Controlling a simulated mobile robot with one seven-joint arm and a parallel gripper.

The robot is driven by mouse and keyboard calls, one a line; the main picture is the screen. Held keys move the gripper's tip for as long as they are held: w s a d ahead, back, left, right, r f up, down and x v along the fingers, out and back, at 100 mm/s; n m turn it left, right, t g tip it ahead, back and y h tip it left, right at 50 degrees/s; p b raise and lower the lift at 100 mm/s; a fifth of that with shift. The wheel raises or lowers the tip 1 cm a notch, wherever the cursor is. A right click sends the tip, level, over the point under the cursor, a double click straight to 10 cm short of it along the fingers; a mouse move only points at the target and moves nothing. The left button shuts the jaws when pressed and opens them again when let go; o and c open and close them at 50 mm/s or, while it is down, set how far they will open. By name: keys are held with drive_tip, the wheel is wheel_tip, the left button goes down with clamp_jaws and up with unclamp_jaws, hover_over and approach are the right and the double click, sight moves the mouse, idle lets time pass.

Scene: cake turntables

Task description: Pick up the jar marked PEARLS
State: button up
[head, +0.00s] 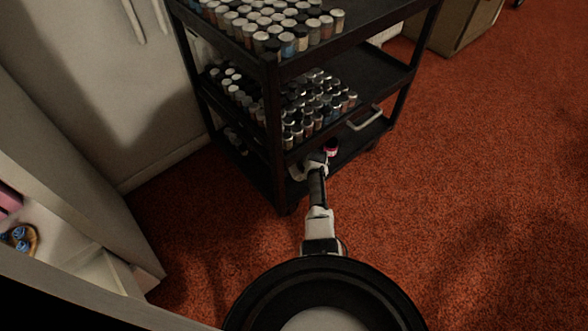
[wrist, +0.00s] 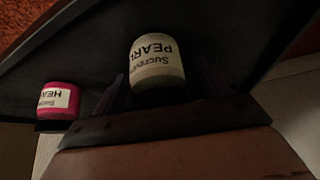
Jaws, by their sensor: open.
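The jar marked PEARLS (wrist: 157,68) is off-white with a pale label, its lettering upside down in the wrist view; the final letter is cut off from sight. It stands on a dark shelf, between the two fingers of my gripper (wrist: 161,88). The fingers are open, with a gap showing beside the jar, so it is not gripped. In the head view my gripper (head: 318,160) reaches into the lowest level of the black cart (head: 283,160); I cannot make out the PEARLS jar there.
A pink jar with a label starting HEA (wrist: 60,98) stands to the left in the wrist view; it also shows in the head view (head: 331,146). Many small jars (head: 310,105) fill the upper shelves. A pale cabinet (head: 90,80) stands left; red carpet (head: 480,180) is open to the right.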

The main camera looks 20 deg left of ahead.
drive_tip(key=shift+w+f, duration=0.1)
drive_tip(key=shift+f, duration=0.05)
drive_tip(key=c, duration=1.1)
drive_tip(key=shift+r, duration=0.25)
